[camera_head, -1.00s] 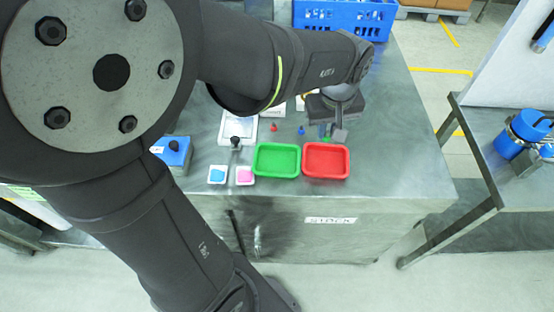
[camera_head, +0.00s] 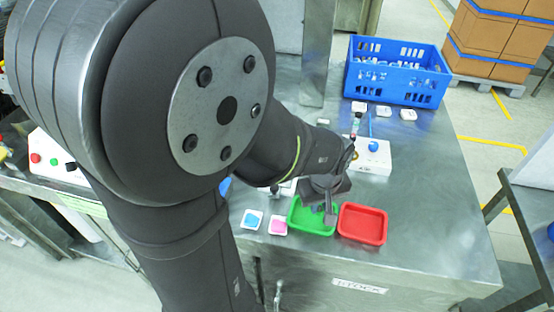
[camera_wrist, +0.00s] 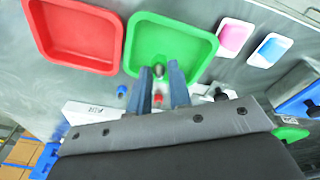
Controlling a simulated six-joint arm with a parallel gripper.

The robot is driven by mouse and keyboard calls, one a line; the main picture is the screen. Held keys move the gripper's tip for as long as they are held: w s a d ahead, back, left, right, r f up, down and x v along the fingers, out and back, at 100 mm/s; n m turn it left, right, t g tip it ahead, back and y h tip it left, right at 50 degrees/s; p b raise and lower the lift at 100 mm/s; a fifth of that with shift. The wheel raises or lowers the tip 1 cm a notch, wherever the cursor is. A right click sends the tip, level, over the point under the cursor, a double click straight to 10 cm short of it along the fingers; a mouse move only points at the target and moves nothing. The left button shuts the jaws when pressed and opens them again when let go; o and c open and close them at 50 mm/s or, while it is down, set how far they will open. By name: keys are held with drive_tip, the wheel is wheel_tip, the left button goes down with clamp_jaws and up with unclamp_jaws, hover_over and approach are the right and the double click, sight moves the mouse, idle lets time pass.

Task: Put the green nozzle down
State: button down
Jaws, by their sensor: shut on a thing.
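My gripper (camera_head: 329,214) is over the green tray (camera_head: 297,222) in the head view. In the wrist view my gripper (camera_wrist: 160,72) points at the near edge of the green tray (camera_wrist: 190,28). I cannot tell whether the nozzle touches the tray. The nozzle is hidden in the head view.
The red tray (camera_head: 362,223) stands beside the green one. Small dishes with blue (camera_head: 252,219) and pink (camera_head: 278,226) contents are on the other side. A small blue part (camera_wrist: 121,91) and a red part (camera_wrist: 158,98) lie near the gripper. A blue crate (camera_head: 397,72) stands at the back.

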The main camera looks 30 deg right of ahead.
drive_tip(key=shift+w+f, duration=0.3)
drive_tip(key=shift+w, duration=0.2)
drive_tip(key=shift+w+f, duration=0.25)
drive_tip(key=shift+w, duration=0.2)
drive_tip(key=shift+w+f, duration=0.1)
drive_tip(key=shift+f, duration=1.95)
drive_tip(key=c, duration=1.3)
unclamp_jaws()
drive_tip(key=shift+f, duration=0.15)
drive_tip(key=r, duration=0.8)
drive_tip(key=s+a+r, duration=0.1)
drive_tip(key=r, duration=0.3)
drive_tip(key=shift+r, duration=0.1)
